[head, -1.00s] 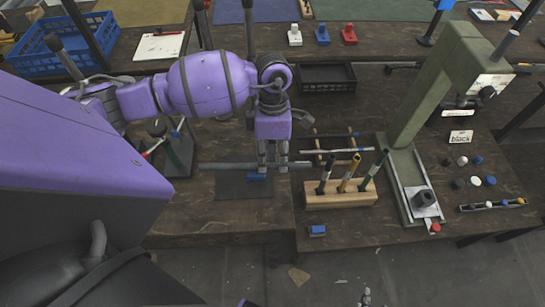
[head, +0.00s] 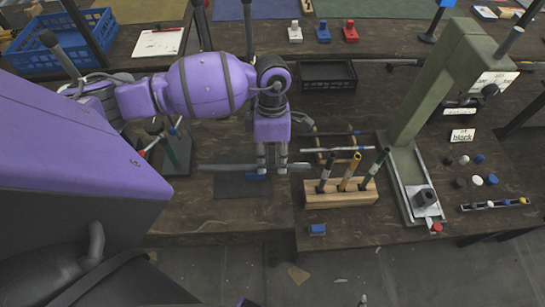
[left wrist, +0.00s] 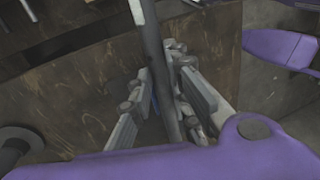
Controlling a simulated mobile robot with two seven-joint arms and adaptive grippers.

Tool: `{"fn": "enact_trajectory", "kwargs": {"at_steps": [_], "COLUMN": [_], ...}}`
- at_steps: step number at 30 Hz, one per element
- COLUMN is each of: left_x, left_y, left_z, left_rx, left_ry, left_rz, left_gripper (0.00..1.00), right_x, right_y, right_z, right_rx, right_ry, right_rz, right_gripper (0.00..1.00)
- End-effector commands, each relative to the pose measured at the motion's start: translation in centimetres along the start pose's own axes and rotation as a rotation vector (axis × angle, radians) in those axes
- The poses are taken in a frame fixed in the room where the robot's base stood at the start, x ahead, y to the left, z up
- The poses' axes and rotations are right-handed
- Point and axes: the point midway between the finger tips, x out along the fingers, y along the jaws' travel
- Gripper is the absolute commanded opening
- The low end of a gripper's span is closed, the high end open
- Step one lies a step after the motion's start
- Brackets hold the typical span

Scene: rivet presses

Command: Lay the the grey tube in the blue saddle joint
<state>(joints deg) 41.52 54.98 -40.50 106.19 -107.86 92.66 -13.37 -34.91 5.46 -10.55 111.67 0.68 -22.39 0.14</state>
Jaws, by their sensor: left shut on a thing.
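My left gripper (head: 272,171) is shut on the grey tube (head: 222,168), which lies level across the fingers and sticks out on both sides. The tube also shows in the left wrist view (left wrist: 152,40), running between the fingers. The blue saddle joint (head: 256,178) shows as a small blue strip just under the tube, by the fingers, above a dark mat (head: 240,190). Most of it is hidden by the tube and gripper. I cannot tell whether the tube touches it. I do not make out my right gripper.
A wooden block (head: 338,200) with several upright handled tools stands to the right. Behind it is a rack (head: 345,149) with a light rod. A green press (head: 412,178) stands further right. A black tray (head: 328,76) is behind.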

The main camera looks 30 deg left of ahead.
Motion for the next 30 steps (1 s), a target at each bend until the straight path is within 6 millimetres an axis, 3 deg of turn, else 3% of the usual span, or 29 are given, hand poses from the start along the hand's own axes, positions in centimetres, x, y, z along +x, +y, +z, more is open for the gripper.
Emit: {"fn": "enact_trajectory", "kwargs": {"at_steps": [14, 15, 20, 30], "left_x": [1.2, 1.3, 1.2, 0.9], "left_y": [0.3, 0.3, 0.3, 0.3], "left_z": [0.0, 0.0, 0.0, 0.0], "left_rx": [0.0, 0.0, 0.0, 0.0], "left_ry": [0.0, 0.0, -0.001, -0.001], "left_rz": [-0.001, 0.0, 0.0, 0.001], "left_gripper": [0.0, 0.18, 0.39, 0.39], "right_x": [0.7, 0.8, 0.8, 0.3], "right_y": [-0.3, -0.3, -0.5, -0.2], "right_z": [0.1, 0.1, 0.0, 0.8], "right_rx": [0.002, 0.003, 0.007, 0.005], "right_ry": [-0.001, 0.0, 0.002, -0.012], "right_rz": [-0.004, -0.005, -0.005, 0.0], "right_gripper": [0.38, 0.38, 0.38, 0.38]}}
